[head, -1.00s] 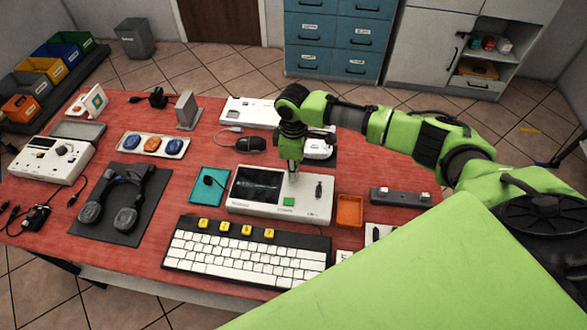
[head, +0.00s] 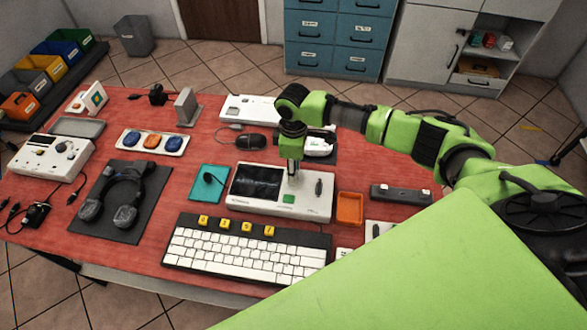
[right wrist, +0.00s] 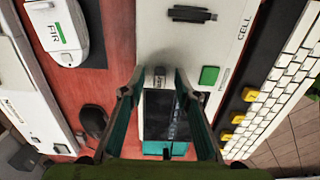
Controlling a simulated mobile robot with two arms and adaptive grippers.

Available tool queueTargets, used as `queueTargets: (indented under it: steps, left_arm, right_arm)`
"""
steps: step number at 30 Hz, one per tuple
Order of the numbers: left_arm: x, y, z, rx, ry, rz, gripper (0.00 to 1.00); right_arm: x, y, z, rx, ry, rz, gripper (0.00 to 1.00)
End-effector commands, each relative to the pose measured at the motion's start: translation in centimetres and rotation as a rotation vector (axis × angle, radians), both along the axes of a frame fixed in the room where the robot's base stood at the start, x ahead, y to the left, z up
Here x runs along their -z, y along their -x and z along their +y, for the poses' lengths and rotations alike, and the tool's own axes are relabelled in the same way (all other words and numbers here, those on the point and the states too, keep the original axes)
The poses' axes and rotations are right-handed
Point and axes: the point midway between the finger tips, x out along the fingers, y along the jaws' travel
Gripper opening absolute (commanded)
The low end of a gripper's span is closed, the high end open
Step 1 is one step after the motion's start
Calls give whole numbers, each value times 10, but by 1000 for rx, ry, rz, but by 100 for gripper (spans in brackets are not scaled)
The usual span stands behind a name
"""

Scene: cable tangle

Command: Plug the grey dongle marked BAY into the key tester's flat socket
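The key tester (head: 240,204) is a pale box with a dark screen and a green square, behind the white keyboard. My right gripper (head: 292,172) points down over it, beside the screen. In the right wrist view its two fingers (right wrist: 160,82) stand apart, with a small grey piece (right wrist: 159,77) between them and visible gaps at both sides. I cannot read a BAY mark on that piece, nor tell how it sits on the tester. A dark stick-shaped piece (right wrist: 192,14) lies on the tester near the word CELL. My left gripper is not in view.
The keyboard (head: 245,257) with yellow keys is in front of the tester. An orange tray (head: 350,208) is at its right, a teal mat (head: 209,181) at its left. A black mouse (head: 241,141) and a white FIR-marked device (right wrist: 63,35) are behind. Some red tabletop is bare.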

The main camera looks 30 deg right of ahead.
Motion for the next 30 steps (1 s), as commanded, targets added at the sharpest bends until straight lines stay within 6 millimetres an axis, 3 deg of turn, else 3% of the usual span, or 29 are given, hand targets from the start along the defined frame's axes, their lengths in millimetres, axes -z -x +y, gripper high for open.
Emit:
queueTargets:
  steps: [5,18,24,30]
  left_arm:
    - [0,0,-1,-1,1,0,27]
    - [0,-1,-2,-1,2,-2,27]
    - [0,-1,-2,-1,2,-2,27]
    - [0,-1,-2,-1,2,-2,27]
  right_arm:
    - [-19,-1,-1,-1,0,-4,29]
    - [-105,-2,0,0,0,-3,29]
    - [-118,-1,0,0,-1,-1,29]
    - [-119,-1,0,0,-1,1,29]
